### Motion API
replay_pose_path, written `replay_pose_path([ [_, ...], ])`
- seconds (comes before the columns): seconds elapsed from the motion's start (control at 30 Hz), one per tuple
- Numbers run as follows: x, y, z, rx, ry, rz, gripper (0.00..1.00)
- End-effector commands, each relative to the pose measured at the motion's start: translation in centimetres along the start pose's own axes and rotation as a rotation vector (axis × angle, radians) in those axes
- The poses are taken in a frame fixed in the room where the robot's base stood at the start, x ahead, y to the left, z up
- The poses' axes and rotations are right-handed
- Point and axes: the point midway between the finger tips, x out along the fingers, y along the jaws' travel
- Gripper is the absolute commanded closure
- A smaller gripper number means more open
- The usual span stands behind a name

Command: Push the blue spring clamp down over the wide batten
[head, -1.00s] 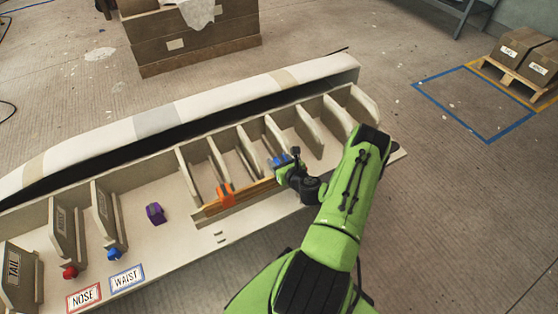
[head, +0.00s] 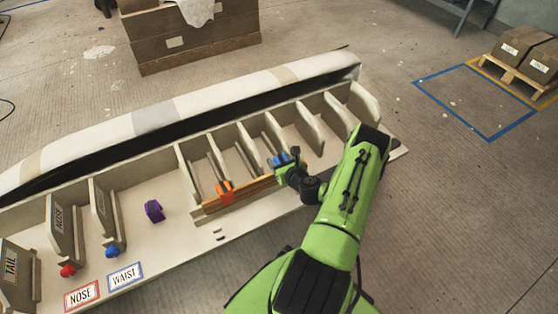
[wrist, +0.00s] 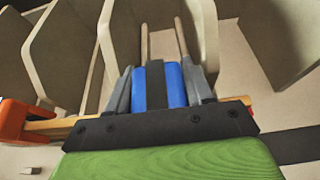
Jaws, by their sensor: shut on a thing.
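The blue spring clamp (head: 284,159) is at my gripper's tip in the head view, at the batten's right part. In the wrist view the blue clamp (wrist: 150,88) stands upright between the two grey fingers of my gripper (wrist: 160,76), which is shut on it. The wooden batten (head: 252,191) runs along the front of the mould's ribs; it also shows in the wrist view (wrist: 52,127). An orange clamp (head: 225,191) sits on the batten further left. My gripper hides the clamp's lower end, so I cannot tell whether it is seated over the batten.
Pale upright ribs (head: 309,126) stand close behind and beside my gripper. A purple clamp (head: 154,210) lies on the bare mould floor to the left. A red piece (head: 68,270) and another blue piece (head: 112,252) are near the NOSE and WAIST labels.

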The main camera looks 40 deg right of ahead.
Motion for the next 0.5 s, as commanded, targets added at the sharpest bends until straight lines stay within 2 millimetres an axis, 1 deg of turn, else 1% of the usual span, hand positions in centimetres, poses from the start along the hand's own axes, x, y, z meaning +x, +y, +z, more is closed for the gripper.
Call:
replay_pose_path([
  [0.37,0.40,0.00,-0.89,0.001,-0.001,0.000,0.81],
  [0.4,0.40,0.00,-0.89,0.000,-0.001,0.000,0.46],
  [0.47,0.38,0.01,-0.87,0.000,-0.001,0.000,0.37],
  [0.5,0.38,0.00,-0.88,0.000,0.000,0.000,0.31],
])
